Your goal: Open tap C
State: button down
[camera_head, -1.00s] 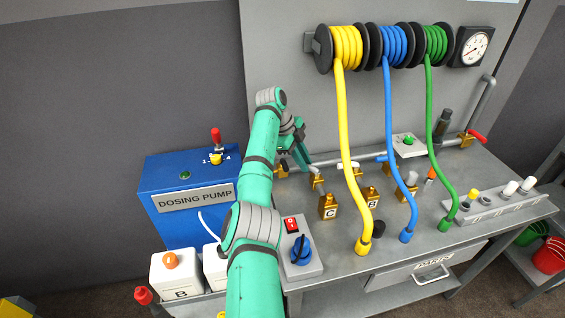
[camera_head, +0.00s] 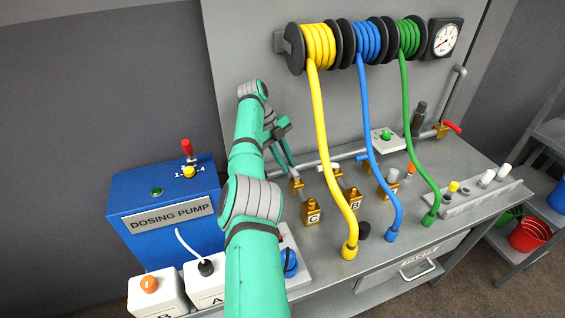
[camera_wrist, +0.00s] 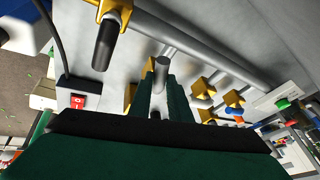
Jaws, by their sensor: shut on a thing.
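Tap C (camera_head: 312,213) is a brass fitting with a letter C on its front block, on the grey bench left of the yellow hose. A short grey pipe joins it to a brass valve body (camera_head: 297,184) behind it. My gripper (camera_head: 288,165) is over that valve, reaching in from the left. In the wrist view, the two dark green fingers (camera_wrist: 162,100) are shut on a grey rod (camera_wrist: 162,68), which appears to be tap C's handle. The fingers hide its lower part, so I cannot tell its exact angle.
The yellow hose (camera_head: 324,150) hangs just right of tap C, with blue (camera_head: 370,130) and green (camera_head: 415,120) hoses beyond. Tap B (camera_head: 353,200) is close behind the yellow hose. The blue dosing pump (camera_head: 165,205) stands left of my arm. A black-handled valve (camera_wrist: 106,42) is near the fingers.

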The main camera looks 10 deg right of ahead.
aim_at(291, 167)
jog(key=shift+a, duration=0.15)
jog(key=c, duration=1.6)
grip_release()
jog(key=shift+c, duration=0.2)
jog(key=shift+r, duration=0.1)
notch_tip(291, 167, up, 3)
jog(key=shift+f, duration=0.15)
jog(key=shift+w+a+r, duration=0.1)
jog(key=shift+a+r, duration=0.1)
jog(key=shift+r, duration=0.3)
jog(key=s+a+r, duration=0.1)
jog(key=s+r, duration=0.8)
jog(key=s, duration=0.5)
jog(key=shift+a, duration=0.3)
